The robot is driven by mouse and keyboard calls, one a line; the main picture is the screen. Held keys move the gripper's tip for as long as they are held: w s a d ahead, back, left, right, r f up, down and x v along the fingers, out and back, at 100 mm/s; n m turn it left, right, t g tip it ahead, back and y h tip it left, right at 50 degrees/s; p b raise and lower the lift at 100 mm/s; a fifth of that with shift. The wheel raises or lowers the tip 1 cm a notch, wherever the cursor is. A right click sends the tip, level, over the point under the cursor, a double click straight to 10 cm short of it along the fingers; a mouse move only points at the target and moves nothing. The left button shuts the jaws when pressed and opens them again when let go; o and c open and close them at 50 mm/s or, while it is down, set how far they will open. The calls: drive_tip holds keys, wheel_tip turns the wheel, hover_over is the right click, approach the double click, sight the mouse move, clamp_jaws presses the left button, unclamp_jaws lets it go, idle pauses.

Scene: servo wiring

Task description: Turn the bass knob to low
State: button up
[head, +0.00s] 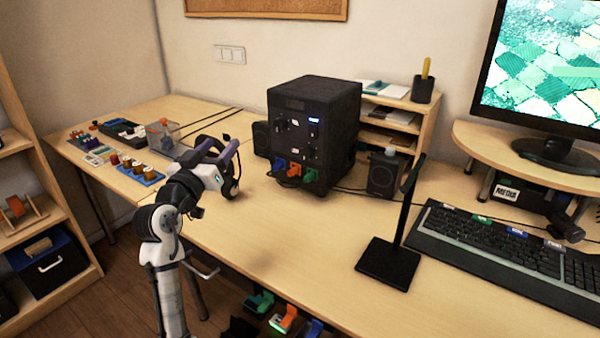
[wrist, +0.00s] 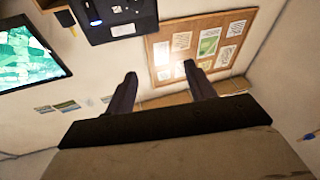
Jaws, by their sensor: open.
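A black box-shaped unit (head: 341,112) stands on the desk, its front panel carrying several small dark knobs (head: 281,124), white labels and a lit blue display. The labels are too small to read, so I cannot tell which knob is bass. My gripper (head: 212,148) is left of the unit, above the desk and apart from it. In the wrist view my gripper (wrist: 160,72) is open, with nothing between its two fingers. Part of a dark panel (wrist: 122,14) with a small blue light shows at the top edge of that view.
Orange, green and blue connectors (head: 294,169) sit low on the unit's front. A small black speaker (head: 382,176) and a black stand (head: 388,262) are to its right. Small parts and a clear bin (head: 160,137) lie at left. The desk front (head: 290,240) is clear.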

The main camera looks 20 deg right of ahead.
sight(304, 153)
drive_tip(key=d+f+m+g+h+b, duration=0.1)
drive_tip(key=d+f+m+g+h, duration=0.2)
drive_tip(key=d+f+g, duration=0.5)
drive_tip(key=w+d, duration=0.2)
drive_tip(key=d, duration=0.2)
drive_tip(key=w+d+t+p, duration=0.1)
drive_tip(key=w+d, duration=0.1)
drive_tip(key=d, duration=0.2)
drive_tip(key=w+d+f+t+p, duration=0.1)
drive_tip(key=w+d, duration=0.1)
drive_tip(key=d, duration=0.3)
drive_tip(key=shift+w+d, duration=0.1)
drive_tip(key=shift+w, duration=0.3)
drive_tip(key=shift+c, duration=0.3)
drive_tip(key=c, duration=0.9)
